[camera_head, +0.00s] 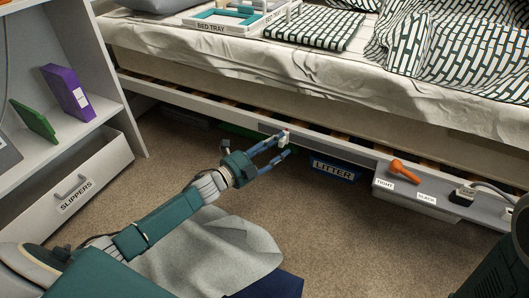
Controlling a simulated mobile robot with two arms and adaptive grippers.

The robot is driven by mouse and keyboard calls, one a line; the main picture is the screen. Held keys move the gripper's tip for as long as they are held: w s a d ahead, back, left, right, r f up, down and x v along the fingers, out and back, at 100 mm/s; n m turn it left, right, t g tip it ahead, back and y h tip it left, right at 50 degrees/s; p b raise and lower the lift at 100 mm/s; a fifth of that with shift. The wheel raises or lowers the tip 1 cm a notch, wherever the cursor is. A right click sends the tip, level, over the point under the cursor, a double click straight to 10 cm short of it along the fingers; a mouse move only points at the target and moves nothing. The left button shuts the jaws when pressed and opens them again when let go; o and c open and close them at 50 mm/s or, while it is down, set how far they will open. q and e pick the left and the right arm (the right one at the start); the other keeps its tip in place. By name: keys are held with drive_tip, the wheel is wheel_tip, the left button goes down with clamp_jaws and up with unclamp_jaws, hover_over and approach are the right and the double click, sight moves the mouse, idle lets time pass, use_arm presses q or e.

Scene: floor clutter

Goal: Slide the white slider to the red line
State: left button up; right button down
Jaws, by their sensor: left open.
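A small white piece, which looks like the white slider (284,140), sits at the bed's side rail. A dark strip runs along the rail beside it. A tiny red mark (286,130) shows just above the white piece; I cannot tell whether it is the red line. My left gripper (286,146) is open at the rail, with its fingertips right at the white piece. The upper finger overlaps it in the picture, and I cannot tell whether they touch. My right gripper is not in view.
An orange lever (404,171) with TIGHT and SLACK labels sticks out of the rail at right. A LITTER box (334,171) stands under the bed. A grey cloth (215,255) lies on the floor beneath my left arm. A shelf with a SLIPPERS drawer (75,190) stands at left.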

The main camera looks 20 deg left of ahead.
use_arm(q)
drive_tip(key=v, duration=1.1)
drive_tip(key=shift+r, duration=0.1)
